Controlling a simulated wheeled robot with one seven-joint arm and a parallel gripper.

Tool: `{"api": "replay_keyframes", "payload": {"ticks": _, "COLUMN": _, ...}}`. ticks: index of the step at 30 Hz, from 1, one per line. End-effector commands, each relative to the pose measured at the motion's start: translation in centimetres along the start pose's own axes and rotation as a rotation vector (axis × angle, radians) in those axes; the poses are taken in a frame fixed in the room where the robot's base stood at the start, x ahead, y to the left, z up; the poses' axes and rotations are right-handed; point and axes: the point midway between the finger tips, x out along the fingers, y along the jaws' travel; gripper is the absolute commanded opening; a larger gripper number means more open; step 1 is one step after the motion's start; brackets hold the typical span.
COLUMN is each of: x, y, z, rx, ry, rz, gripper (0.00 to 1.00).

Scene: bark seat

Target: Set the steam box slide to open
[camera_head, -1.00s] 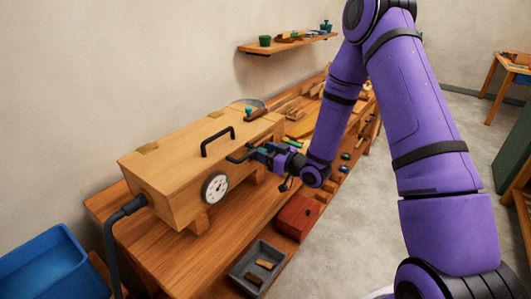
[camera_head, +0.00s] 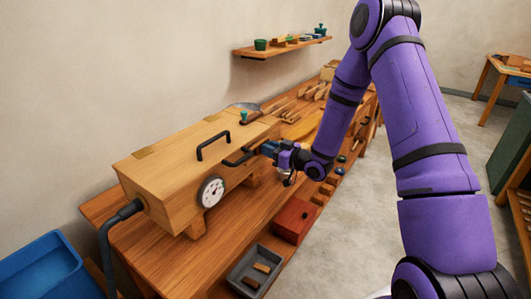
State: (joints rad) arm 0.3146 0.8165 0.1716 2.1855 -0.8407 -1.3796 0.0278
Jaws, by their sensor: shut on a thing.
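The steam box (camera_head: 165,180) is a long pale wooden box on the workbench, with a round white dial (camera_head: 211,192) on its front and a black bar handle (camera_head: 213,145) on top. A second, dark handle (camera_head: 238,158) sits on the front face near the right end; I take it to be the slide's handle. My gripper (camera_head: 262,150) is at the right end of this handle, with its jaws shut on it. The fingertips are small and partly hidden, so the exact grip is unclear. A small teal knob (camera_head: 243,116) stands near the right end.
The workbench (camera_head: 120,240) continues behind my arm with several tools. A red box (camera_head: 293,220) and a grey tray (camera_head: 255,270) sit along its front edge. A blue bin (camera_head: 45,270) is at lower left. A shelf (camera_head: 285,46) hangs on the wall.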

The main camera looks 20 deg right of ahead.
Motion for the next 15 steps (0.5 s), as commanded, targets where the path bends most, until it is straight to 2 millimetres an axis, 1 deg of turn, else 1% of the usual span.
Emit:
{"api": "replay_keyframes", "payload": {"ticks": 1, "x": -0.01, "y": 0.29, "z": -0.07, "rx": -0.003, "ry": 0.000, "rz": 0.006, "gripper": 0.00}}
{"api": "replay_keyframes", "payload": {"ticks": 5, "x": -0.02, "y": 0.36, "z": -0.09, "rx": -0.004, "ry": 0.001, "rz": 0.008, "gripper": 0.00}}
{"api": "replay_keyframes", "payload": {"ticks": 6, "x": -0.02, "y": 0.39, "z": -0.09, "rx": -0.004, "ry": 0.001, "rz": 0.009, "gripper": 0.32}}
{"api": "replay_keyframes", "payload": {"ticks": 8, "x": -0.03, "y": 0.38, "z": -0.09, "rx": -0.004, "ry": 0.001, "rz": 0.008, "gripper": 0.46}}
{"api": "replay_keyframes", "payload": {"ticks": 9, "x": -0.02, "y": 0.35, "z": -0.09, "rx": -0.004, "ry": 0.001, "rz": 0.008, "gripper": 0.49}}
{"api": "replay_keyframes", "payload": {"ticks": 15, "x": -0.01, "y": 0.24, "z": -0.07, "rx": -0.003, "ry": 0.000, "rz": 0.006, "gripper": 0.49}}
